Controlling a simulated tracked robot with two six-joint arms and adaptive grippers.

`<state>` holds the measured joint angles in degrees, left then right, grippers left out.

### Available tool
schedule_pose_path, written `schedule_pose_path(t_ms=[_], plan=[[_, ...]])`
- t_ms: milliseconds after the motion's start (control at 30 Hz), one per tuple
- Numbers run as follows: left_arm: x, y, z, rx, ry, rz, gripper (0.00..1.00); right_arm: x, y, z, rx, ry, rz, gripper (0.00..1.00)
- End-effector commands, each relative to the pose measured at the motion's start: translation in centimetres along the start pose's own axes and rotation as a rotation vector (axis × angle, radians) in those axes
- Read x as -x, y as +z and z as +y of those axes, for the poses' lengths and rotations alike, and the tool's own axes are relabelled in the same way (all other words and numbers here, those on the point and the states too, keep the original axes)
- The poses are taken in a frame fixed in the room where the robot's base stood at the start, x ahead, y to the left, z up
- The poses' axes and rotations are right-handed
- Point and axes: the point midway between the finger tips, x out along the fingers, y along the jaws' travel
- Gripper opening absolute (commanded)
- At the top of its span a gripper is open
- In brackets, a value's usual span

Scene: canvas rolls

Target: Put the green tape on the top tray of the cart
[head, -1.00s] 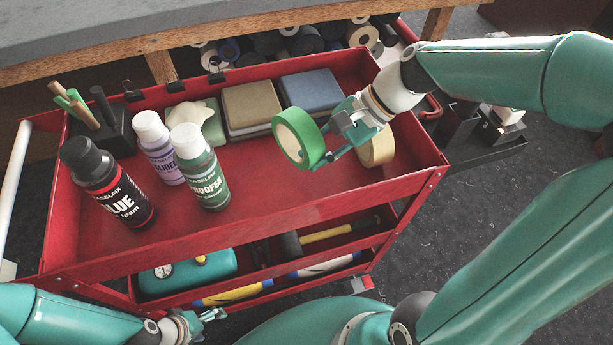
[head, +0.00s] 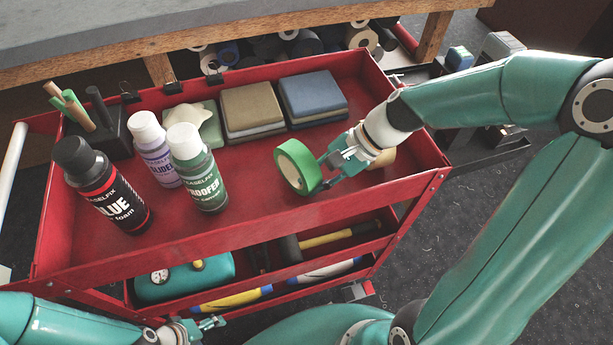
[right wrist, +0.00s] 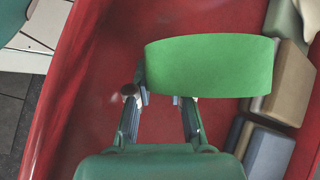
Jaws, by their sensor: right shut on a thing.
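The green tape (head: 309,166) stands on edge inside the cart's red top tray (head: 255,205), low over its right half. I cannot tell if it touches the tray floor. My right gripper (head: 325,172) is shut on the tape's right side, its arm reaching in from the right. In the right wrist view the tape (right wrist: 208,65) shows as a broad green band across the fingertips (right wrist: 168,98), over the red tray. My left gripper (head: 212,324) is low in front of the cart, away from the tape. Its finger opening is too small to judge.
Black, purple and green-labelled bottles (head: 200,170) stand at the tray's left. Brown (head: 252,105) and blue (head: 312,95) blocks lie along the back. A beige roll (head: 385,158) is partly hidden behind my right gripper. The tray's middle is bare.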

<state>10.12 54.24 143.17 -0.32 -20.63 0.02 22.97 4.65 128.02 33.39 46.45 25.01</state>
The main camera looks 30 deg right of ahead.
Motion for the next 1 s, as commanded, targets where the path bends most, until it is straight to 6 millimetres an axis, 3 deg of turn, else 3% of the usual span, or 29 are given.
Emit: schedule_pose_path(t_ms=[100,133,300,733,1000], plan=[[-0.4,0.0,-0.2,0.0,0.0,0.0,0.73,-0.4,-0.3,0.2,-0.001,0.0,0.0,0.0],[-0.4,0.0,-0.1,0.0,0.0,0.0,0.73,-0.4,-0.3,0.2,-0.001,0.0,0.0,0.22],[-0.3,0.0,-0.1,0.0,0.0,0.0,0.73,-0.3,-0.2,0.2,-0.001,0.0,0.0,0.46],[0.2,0.0,0.1,0.0,0.0,0.0,0.73,0.5,0.1,-0.1,-0.002,-0.002,0.001,0.46],[0.8,0.0,0.3,0.0,0.0,0.0,0.73,5.2,0.0,-0.1,-0.002,-0.006,0.005,0.46]])
